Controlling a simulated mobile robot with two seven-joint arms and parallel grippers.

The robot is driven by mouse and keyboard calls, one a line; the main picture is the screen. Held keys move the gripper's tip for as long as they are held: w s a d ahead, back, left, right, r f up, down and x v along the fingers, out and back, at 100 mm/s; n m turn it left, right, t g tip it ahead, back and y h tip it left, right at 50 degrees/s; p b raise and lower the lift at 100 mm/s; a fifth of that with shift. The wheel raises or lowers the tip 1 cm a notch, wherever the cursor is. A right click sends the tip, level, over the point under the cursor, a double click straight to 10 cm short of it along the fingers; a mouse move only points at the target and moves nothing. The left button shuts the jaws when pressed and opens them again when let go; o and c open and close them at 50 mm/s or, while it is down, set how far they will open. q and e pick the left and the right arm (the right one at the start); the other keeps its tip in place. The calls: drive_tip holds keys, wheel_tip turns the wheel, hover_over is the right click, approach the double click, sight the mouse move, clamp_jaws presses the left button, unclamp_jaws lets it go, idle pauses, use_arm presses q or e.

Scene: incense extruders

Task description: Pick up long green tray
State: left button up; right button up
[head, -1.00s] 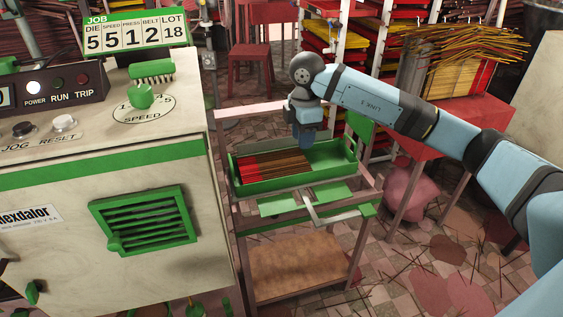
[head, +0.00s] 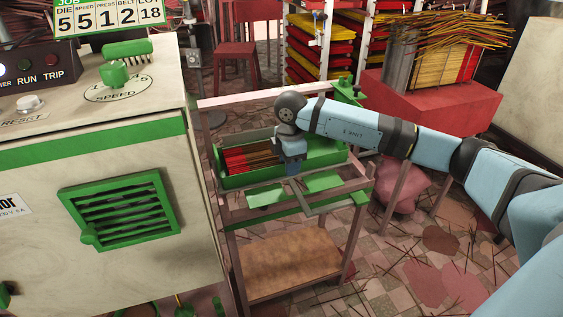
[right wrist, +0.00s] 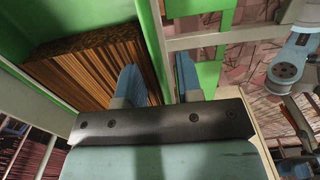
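The long green tray (head: 325,151) rests on the upper part of a metal-framed cart. Red and brown incense sticks (head: 247,158) lie in its left part; its right part looks bare. My right gripper (head: 292,168) points down at the tray's near long side, about mid-length. In the right wrist view, the gripper (right wrist: 160,82) is open, with its two blue fingers apart. The tray's green side wall (right wrist: 152,40) runs up to the gap between them. One finger is on the side of the sticks (right wrist: 105,62), the other outside. Contact with the wall cannot be told.
The cart (head: 228,222) has a bare brown lower shelf (head: 290,262). A cream machine with a green vent (head: 120,210) stands close on the left. A red table (head: 425,105) with bundled sticks and racks stand behind. Loose sticks litter the floor at right.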

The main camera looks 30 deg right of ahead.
drive_tip(key=shift+f, duration=0.5)
clamp_jaws()
drive_tip(key=shift+r, duration=0.1)
drive_tip(key=shift+r, duration=0.1)
